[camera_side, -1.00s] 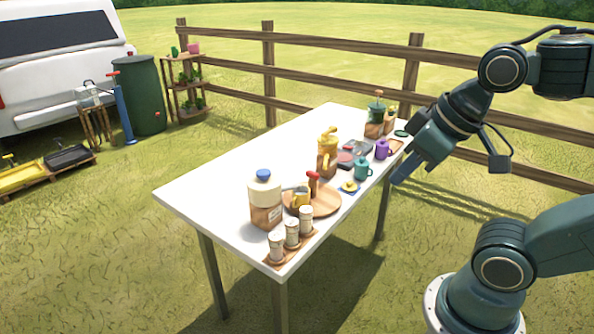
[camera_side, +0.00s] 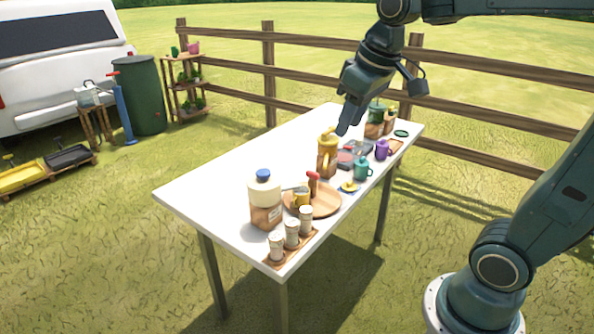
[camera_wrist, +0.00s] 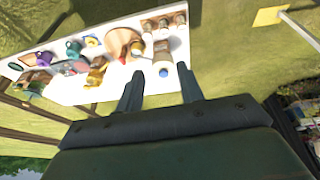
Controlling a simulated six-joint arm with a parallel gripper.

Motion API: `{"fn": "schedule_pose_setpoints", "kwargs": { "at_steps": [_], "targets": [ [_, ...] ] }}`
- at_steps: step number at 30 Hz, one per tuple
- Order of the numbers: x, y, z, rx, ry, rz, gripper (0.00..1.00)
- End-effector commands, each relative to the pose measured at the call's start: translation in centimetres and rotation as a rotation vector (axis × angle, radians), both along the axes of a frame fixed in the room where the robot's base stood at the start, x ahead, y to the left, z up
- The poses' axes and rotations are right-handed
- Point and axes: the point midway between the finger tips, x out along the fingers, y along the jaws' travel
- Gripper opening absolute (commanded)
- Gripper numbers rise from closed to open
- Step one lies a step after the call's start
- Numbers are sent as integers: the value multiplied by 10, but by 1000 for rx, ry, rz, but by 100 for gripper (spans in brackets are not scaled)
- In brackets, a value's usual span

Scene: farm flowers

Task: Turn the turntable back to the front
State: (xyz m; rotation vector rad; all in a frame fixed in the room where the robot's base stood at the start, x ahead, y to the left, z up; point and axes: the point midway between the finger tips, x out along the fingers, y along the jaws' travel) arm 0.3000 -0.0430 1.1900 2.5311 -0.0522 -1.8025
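The turntable (camera_side: 328,203) is a round wooden disc on the white table, towards its near end. A red-topped handle (camera_side: 313,179) and a yellow mug (camera_side: 301,198) are at it in the side view. The turntable also shows near the top of the wrist view (camera_wrist: 119,40). My gripper (camera_side: 344,126) is above the table's far half, near the yellow pitcher and away from the turntable. In the wrist view its two fingers (camera_wrist: 162,88) are apart with nothing between them.
Close around the turntable stand a blue-capped jar (camera_side: 265,203) and a rack of white shakers (camera_side: 291,236). A yellow pitcher (camera_side: 327,158), teal mug (camera_side: 363,170) and purple mug (camera_side: 382,151) stand farther back. The table's left side (camera_side: 225,180) is clear.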

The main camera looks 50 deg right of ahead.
Motion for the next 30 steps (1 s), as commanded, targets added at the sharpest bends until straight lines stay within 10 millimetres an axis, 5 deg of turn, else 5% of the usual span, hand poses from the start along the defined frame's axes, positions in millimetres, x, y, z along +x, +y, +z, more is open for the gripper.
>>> {"fn": "schedule_pose_setpoints", "kwargs": {
  "at_steps": [14, 30],
  "targets": [
    [100, -62, -16, -5, 128, -8, 37],
    [186, -152, -86, 20, 263, -7, 37]
  ]
}}
